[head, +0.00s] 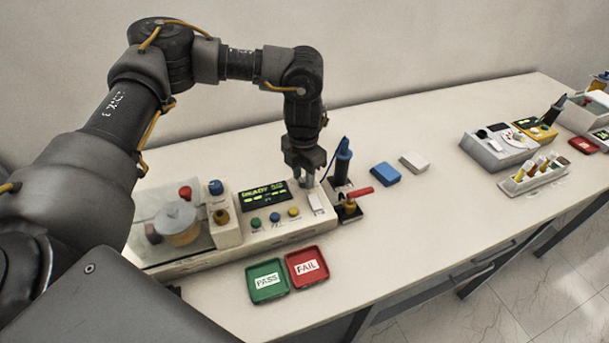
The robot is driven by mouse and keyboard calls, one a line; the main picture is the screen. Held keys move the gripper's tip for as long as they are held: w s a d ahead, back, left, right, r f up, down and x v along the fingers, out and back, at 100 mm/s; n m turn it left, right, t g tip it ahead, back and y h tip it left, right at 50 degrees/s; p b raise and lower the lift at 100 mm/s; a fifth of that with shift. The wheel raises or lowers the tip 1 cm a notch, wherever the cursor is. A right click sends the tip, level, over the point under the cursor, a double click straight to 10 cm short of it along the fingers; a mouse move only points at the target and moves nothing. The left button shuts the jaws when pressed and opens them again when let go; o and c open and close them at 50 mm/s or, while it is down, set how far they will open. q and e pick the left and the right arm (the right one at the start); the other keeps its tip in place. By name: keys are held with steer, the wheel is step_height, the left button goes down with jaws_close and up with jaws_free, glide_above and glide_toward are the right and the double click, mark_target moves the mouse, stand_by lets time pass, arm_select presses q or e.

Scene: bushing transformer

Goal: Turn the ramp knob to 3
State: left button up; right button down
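The test unit (235,240) stands on the bench, with a lit display (265,196) showing "READY" and a further mark I cannot read clearly. Below the display are a green button (255,223), a blue one (274,217) and a yellow one (293,212). My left gripper (307,182) points down at the right end of the panel, just right of the display and above a white patch (316,201). Its fingers are small and dark here, and I cannot tell whether they hold anything. No ramp knob or scale is readable; it may be hidden by the gripper. My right gripper is not in view.
A blue probe (343,162) and a red-handled part (357,193) stand close right of my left gripper. Green PASS (267,281) and red FAIL (307,266) trays lie in front.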

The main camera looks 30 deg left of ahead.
mark_target(303, 179)
arm_select(q)
steer(key=shift+o, duration=1.2)
steer(key=shift+r, duration=0.1)
step_height(303, 179, up, 11)
steer(key=b, duration=0.1)
steer(key=shift+f+b, duration=0.2)
steer(key=shift+b, duration=0.1)
